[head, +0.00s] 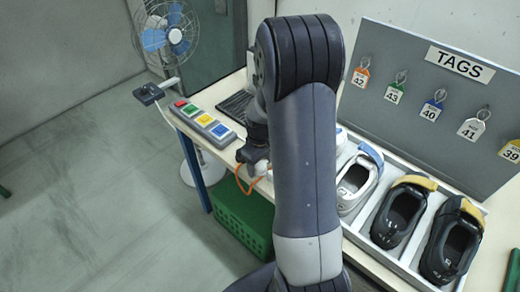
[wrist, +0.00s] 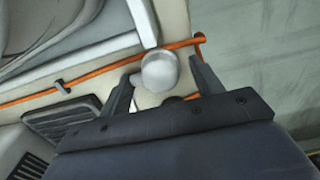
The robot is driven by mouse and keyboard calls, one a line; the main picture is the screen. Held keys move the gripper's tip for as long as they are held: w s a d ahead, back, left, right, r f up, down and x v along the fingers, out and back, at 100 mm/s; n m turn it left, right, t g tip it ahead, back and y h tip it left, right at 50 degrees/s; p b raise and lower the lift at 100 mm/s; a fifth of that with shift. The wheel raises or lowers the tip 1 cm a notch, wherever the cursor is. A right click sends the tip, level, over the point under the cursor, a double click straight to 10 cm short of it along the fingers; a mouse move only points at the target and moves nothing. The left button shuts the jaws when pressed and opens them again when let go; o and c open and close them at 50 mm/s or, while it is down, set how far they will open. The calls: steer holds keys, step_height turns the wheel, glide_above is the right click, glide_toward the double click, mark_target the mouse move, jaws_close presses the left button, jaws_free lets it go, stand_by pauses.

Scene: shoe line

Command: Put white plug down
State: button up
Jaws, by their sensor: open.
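The white plug (wrist: 160,70) shows in the wrist view as a pale rounded body between my two fingers. An orange cord (wrist: 185,43) runs beside it, past the table edge. In the head view my gripper (head: 254,156) is low at the table's front edge, partly hidden by my arm. The plug (head: 262,167) shows there as a small pale spot, with the orange cord (head: 243,184) looping below it. I cannot tell what the plug rests on.
A white tray (head: 411,279) with several shoes stands to the right. A button panel (head: 203,124) lies on the table to the left, near a black device (head: 235,105). A green crate (head: 243,222) stands below. A fan (head: 165,36) and tag board (head: 440,100) stand behind.

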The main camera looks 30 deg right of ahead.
mark_target(260, 164)
step_height(260, 164, up, 11)
steer(key=shift+r+b, duration=0.15)
steer(key=shift+b, duration=0.25)
step_height(260, 164, down, 12)
steer(key=shift+s+f+p, duration=0.1)
steer(key=shift+f+p, duration=0.1)
steer(key=shift+p, duration=0.25)
steer(key=shift+r, duration=1.55)
